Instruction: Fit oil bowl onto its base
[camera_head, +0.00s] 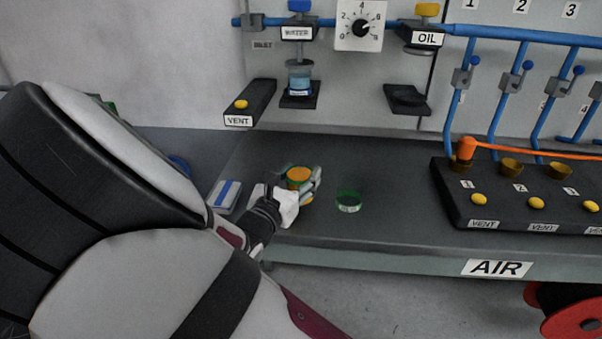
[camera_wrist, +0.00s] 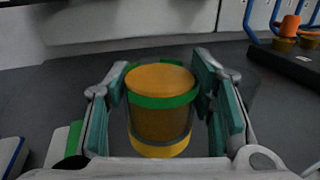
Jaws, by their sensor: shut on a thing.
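The oil bowl (camera_head: 299,175) holds amber-orange liquid. In the wrist view the bowl (camera_wrist: 160,118) is upright, with a green band near its top and a yellow bottom. My gripper (camera_head: 300,186) is shut on it, with a teal-padded finger on each side in the wrist view (camera_wrist: 163,95). I cannot tell whether the bowl touches the bench. The black base (camera_head: 406,98) under the OIL valve (camera_head: 425,37) is on the wall, up and to the right of my gripper, and it is empty.
A clear green-rimmed cup (camera_head: 349,201) stands right of my gripper. The water bowl (camera_head: 299,78) sits on its own base. A VENT block (camera_head: 250,103) juts from the wall. A black vent rack (camera_head: 520,195) fills the bench's right. A blue-and-white box (camera_head: 224,196) lies left.

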